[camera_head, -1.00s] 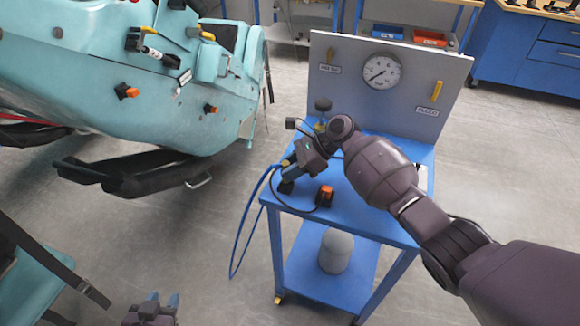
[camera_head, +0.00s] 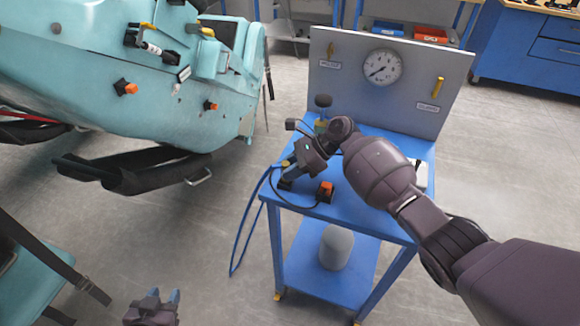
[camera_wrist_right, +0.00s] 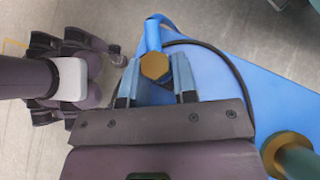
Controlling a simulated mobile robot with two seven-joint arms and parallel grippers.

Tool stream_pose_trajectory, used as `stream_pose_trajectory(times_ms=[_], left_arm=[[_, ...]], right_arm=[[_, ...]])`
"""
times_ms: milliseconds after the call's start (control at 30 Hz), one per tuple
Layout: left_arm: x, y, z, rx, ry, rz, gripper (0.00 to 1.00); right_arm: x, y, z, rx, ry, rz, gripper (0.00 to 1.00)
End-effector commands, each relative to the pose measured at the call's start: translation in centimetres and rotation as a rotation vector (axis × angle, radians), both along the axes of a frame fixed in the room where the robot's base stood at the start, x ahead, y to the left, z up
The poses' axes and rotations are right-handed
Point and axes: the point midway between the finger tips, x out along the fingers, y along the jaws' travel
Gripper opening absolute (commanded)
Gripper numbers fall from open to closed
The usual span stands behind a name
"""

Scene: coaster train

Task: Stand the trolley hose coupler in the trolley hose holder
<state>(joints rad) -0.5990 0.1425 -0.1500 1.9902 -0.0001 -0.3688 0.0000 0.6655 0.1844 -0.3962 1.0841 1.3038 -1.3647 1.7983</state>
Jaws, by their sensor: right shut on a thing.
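The trolley hose coupler shows in the right wrist view as a brass hexagonal end (camera_wrist_right: 154,66) with a blue hose behind it. My right gripper (camera_wrist_right: 156,75) has its blue fingers on either side of the brass and is shut on it. In the head view the right gripper (camera_head: 289,172) is low over the trolley's left front corner, with a brass bit of the coupler (camera_head: 285,163) beside it. The holder is not clearly visible; the gripper may hide it. My left gripper (camera_head: 163,297) is empty at the bottom left, its blue fingertips apart.
The blue trolley (camera_head: 368,215) has a back panel with a gauge (camera_head: 381,69). An orange-topped black block (camera_head: 326,191) sits close to the right gripper. A black-knobbed valve (camera_head: 322,112) stands behind. A teal coaster car (camera_head: 90,75) is at the left.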

Motion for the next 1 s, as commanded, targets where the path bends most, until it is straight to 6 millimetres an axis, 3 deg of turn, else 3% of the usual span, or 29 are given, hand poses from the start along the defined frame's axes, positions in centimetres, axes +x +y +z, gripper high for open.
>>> stream_pose_trajectory(times_ms=[867, 900, 1000], left_arm=[[-0.27, 0.04, -0.47, 0.000, 0.006, 0.002, 0.40], [-0.27, 0.04, -0.47, 0.000, 0.006, 0.002, 0.40], [-0.26, 0.04, -0.46, 0.000, 0.006, 0.002, 0.40]], right_arm=[[0.03, 0.02, -1.01, 0.001, -0.001, 0.000, 0.00], [0.03, 0.02, -1.01, 0.001, -0.001, 0.000, 0.30], [0.03, 0.02, -1.02, 0.001, -0.001, 0.000, 0.45]])
